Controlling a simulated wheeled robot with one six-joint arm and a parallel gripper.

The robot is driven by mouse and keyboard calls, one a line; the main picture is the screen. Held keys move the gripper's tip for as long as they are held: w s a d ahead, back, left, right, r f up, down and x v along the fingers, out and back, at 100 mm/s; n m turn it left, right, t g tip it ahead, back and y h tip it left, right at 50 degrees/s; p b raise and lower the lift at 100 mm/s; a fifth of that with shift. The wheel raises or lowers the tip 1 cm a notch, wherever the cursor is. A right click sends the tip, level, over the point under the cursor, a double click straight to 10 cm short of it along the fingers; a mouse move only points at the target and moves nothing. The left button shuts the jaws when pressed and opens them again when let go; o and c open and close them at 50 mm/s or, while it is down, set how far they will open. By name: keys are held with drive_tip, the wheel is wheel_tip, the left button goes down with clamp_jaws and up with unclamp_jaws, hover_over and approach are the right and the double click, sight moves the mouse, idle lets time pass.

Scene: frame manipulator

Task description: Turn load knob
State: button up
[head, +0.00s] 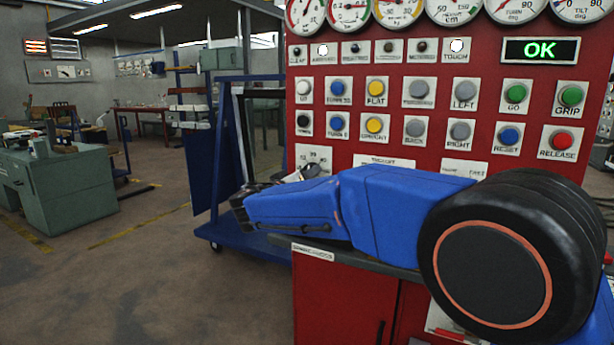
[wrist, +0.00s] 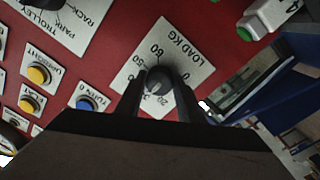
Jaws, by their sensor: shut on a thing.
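The load knob (wrist: 157,80) is a dark round knob on a white plate (wrist: 172,50) marked "LOAD KG" with numbers around it. It shows in the wrist view on the red panel, with the plate turned at an angle. My gripper (wrist: 158,90) has its two dark fingers on either side of the knob and is shut on it. In the head view my blue arm reaches left across the panel front, and the load plate (head: 314,155) shows only in part above it. The knob is hidden or too small to make out there.
The red panel (head: 345,135) carries labelled buttons, gauges on top and a green "OK" display (head: 540,50). In the wrist view a trolley/park/rack selector plate (wrist: 65,25), yellow buttons (wrist: 38,75) and a blue button (wrist: 87,103) lie nearby. A blue frame (head: 235,150) stands left of the panel.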

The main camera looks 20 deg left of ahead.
drive_tip(key=shift+f, duration=0.1)
drive_tip(key=o, duration=1.1)
drive_tip(key=shift+c, duration=0.2)
drive_tip(key=shift+s, duration=0.1)
drive_tip(key=s+a, duration=0.2)
drive_tip(key=s, duration=1.5)
drive_tip(key=shift+f, duration=0.25)
